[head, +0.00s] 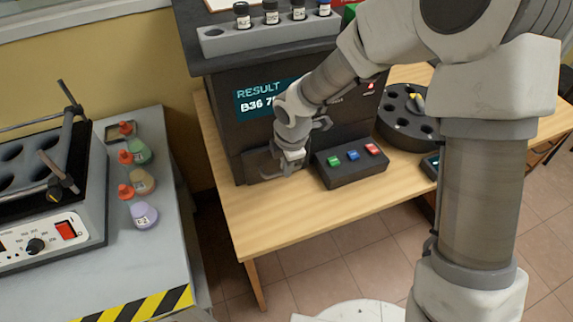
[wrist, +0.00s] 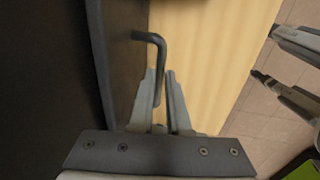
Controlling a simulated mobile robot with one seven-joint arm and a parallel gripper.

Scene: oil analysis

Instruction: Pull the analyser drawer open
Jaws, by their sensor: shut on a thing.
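The analyser (head: 225,110) is a dark box on a wooden table, with a lit screen (head: 262,98) reading RESULT. Its drawer (head: 258,166) is low on the front, partly hidden behind my gripper (head: 290,160). In the wrist view the drawer's dark bent bar handle (wrist: 150,37) stands out from the dark front. My gripper (wrist: 164,80) is shut on this handle, with its long leg running down between the two fingers. I cannot tell for sure whether the drawer stands out from the analyser.
A button box (head: 350,163) with green, blue and red buttons sits right of my gripper. A round dark carousel (head: 405,118) is behind it. A vial rack (head: 265,35) tops the analyser. A grey bench (head: 165,235) with flasks is left. The table's front strip is clear.

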